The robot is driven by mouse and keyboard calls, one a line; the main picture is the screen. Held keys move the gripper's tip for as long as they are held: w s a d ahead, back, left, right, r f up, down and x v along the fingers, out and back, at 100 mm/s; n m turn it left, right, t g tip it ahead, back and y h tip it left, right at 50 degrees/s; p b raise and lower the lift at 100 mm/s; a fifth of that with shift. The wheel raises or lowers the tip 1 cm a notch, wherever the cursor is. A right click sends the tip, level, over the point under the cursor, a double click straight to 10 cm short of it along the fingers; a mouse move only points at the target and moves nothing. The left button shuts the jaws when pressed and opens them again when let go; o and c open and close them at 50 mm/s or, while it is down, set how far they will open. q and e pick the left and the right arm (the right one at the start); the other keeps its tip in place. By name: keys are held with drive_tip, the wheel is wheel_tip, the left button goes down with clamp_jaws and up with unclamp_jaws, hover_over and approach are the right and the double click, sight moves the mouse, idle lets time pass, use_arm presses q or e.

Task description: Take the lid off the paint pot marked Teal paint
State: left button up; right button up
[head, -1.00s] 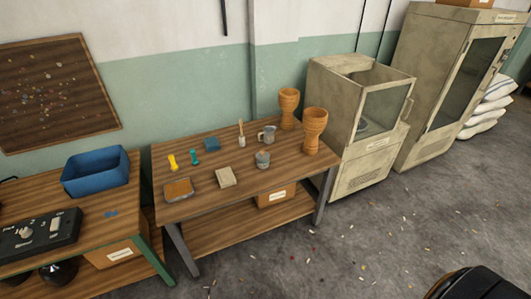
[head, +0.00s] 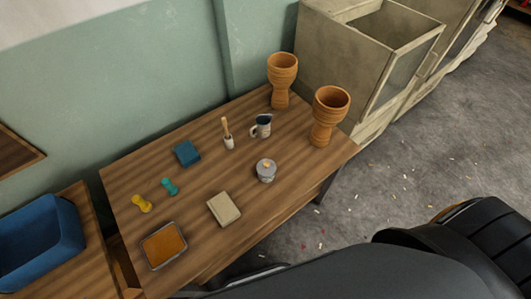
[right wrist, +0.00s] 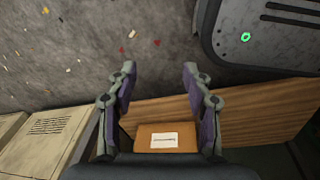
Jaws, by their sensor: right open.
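A small grey lidded pot (head: 265,174) stands upright near the front right of the wooden table (head: 120,178) in the head view. Its lid (head: 265,164) is on, with an orange patch on top. I cannot read any marking on the pot. My right gripper (right wrist: 159,72) shows in the right wrist view, open and empty, with floor beyond its fingertips and the table's lower shelf below in the picture. The pot does not show there. My left gripper is not in view.
Behind the pot stand a metal jug (head: 262,127), a brush holder (head: 228,142) and two goblet drums (head: 281,82) (head: 326,118). A beige block (head: 223,209), an orange-filled tray (head: 164,246) and a blue block (head: 187,153) lie left. A labelled box (right wrist: 150,152) is on the lower shelf.

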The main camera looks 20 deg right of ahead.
drive_tip(key=w+r+p, duration=0.2)
drive_tip(key=w+r, duration=0.9)
wheel_tip(320, 180, up, 33)
drive_tip(key=m+g+y+p, duration=0.1)
drive_tip(key=m+p, duration=0.4)
hover_over(266, 163)
drive_tip(key=f, duration=0.4)
drive_tip(key=shift+s+d+f, duration=0.25)
drive_tip(key=shift+d+f, duration=0.05)
drive_tip(key=shift+w+a+f, duration=0.1)
drive_tip(key=shift+w+f, duration=0.1)
drive_tip(key=shift+f, duration=1.25)
drive_tip(key=shift+w+a+f, duration=0.1)
drive_tip(key=shift+w+f, duration=0.05)
drive_tip(key=shift+f, duration=1.25)
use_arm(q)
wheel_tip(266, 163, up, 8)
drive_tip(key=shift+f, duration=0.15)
use_arm(e)
clamp_jaws()
